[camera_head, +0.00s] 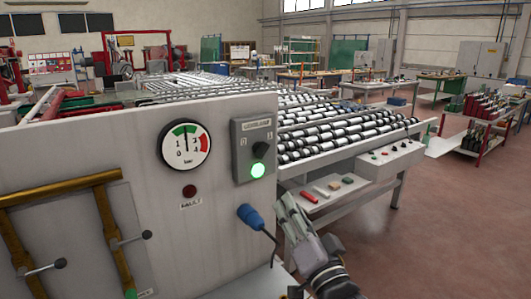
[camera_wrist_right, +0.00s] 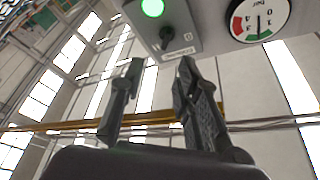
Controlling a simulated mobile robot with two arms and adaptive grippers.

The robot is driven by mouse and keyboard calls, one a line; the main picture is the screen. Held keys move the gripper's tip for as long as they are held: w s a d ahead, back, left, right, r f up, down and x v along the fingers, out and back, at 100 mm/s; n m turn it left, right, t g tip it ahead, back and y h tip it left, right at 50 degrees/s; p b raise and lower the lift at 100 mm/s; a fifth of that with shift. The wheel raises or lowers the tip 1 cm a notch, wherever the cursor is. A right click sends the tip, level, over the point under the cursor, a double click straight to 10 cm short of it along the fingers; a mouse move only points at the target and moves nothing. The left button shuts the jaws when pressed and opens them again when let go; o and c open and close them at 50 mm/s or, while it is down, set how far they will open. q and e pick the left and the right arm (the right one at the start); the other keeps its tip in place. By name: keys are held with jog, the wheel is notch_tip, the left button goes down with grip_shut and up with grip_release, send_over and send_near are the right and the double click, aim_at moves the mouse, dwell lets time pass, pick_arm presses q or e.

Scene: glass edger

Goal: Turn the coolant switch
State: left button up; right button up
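The coolant switch is a black knob (camera_head: 260,149) on a grey box (camera_head: 243,166) fixed to the right end of the white machine panel. A green lamp (camera_head: 257,170) glows below the knob. In the wrist view, upside down, the knob (camera_wrist_right: 167,38) shows just beyond and between the fingertips, with the lit lamp (camera_wrist_right: 152,7) near the top edge. My right gripper (camera_head: 287,206) is below and to the right of the box. In the wrist view its two fingers (camera_wrist_right: 158,68) are apart with nothing between them. My left gripper is not in view.
A pressure gauge (camera_head: 185,145) and dark red fault lamp (camera_head: 189,191) sit left of the switch. A blue plug (camera_head: 250,216) with a cable sticks out below the box, close to my right gripper. Brass pipes with valves are at left; a roller conveyor (camera_head: 340,130) stands behind.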

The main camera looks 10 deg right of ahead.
aim_at(265, 152)
jog(key=shift+t, duration=0.3)
jog(key=p+x, duration=0.2)
jog(key=x, duration=0.3)
jog(key=r+p+x, duration=0.1)
jog(key=p+x, duration=0.1)
jog(key=x, duration=0.4)
jog(key=p+x, duration=0.2)
jog(key=x, duration=0.3)
jog(key=shift+w+a+r, duration=0.1)
jog(key=shift+w+r, duration=0.05)
jog(key=shift+r, duration=0.2)
jog(key=shift+w+a, duration=0.1)
jog(key=shift+w, duration=0.4)
jog(key=shift+c, duration=0.4)
grip_shut()
